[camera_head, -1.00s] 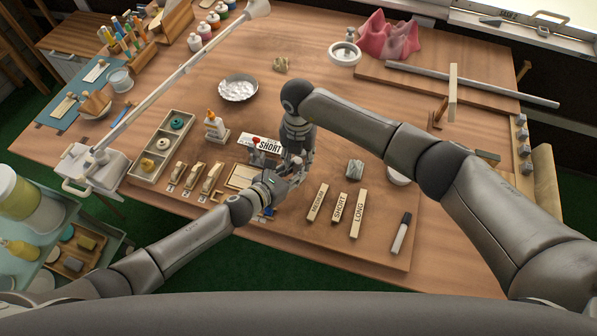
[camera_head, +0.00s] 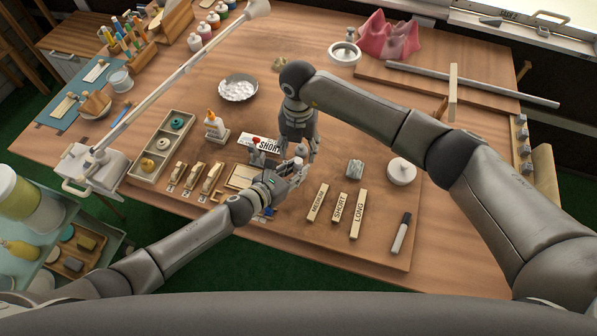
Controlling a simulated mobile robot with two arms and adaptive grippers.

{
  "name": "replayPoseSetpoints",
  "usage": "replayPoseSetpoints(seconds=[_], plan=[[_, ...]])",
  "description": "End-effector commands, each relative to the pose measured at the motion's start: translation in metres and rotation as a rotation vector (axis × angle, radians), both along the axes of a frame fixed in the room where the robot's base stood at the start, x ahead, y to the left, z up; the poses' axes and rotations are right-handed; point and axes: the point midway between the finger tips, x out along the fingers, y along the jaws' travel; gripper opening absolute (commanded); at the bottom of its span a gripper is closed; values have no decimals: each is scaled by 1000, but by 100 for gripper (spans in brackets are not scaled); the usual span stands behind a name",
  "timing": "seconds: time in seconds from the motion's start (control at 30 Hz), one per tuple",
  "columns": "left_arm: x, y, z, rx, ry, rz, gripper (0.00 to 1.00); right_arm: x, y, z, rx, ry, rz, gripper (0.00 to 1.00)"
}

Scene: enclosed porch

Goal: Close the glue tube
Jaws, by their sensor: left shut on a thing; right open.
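My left gripper (camera_head: 291,171) is shut on a small, pale thing near the middle of the work board. It looks like the glue tube (camera_head: 298,162), but only a little of it shows between the fingers. My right gripper (camera_head: 302,151) comes down from above, open, with its fingers close around or beside the top of the held thing. Whether they touch it, and whether a cap sits on the tube, I cannot tell.
Labelled wooden blocks (camera_head: 340,207), a grey block (camera_head: 355,168), a marker (camera_head: 401,233) and a white round container (camera_head: 401,171) lie to the right. A "SHORT" sign (camera_head: 262,144) is behind my grippers. The lamp arm (camera_head: 180,75) crosses the left.

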Motion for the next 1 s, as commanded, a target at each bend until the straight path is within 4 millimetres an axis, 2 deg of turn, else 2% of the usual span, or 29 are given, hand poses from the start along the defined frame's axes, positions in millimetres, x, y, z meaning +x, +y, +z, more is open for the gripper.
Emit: replayPoseSetpoints(seconds=[0.33,0.47,0.8,1.0], plan=[[0,0,0,0,0,0,0,0,0,1,0,0,1,63],[0,0,0,0,0,1,0,1,0,11,3,-3,1,63],[0,0,0,0,0,1,0,2,0,80,1,-5,0,63],[0,0,0,0,0,1,0,1,0,110,1,-1,0,63]])
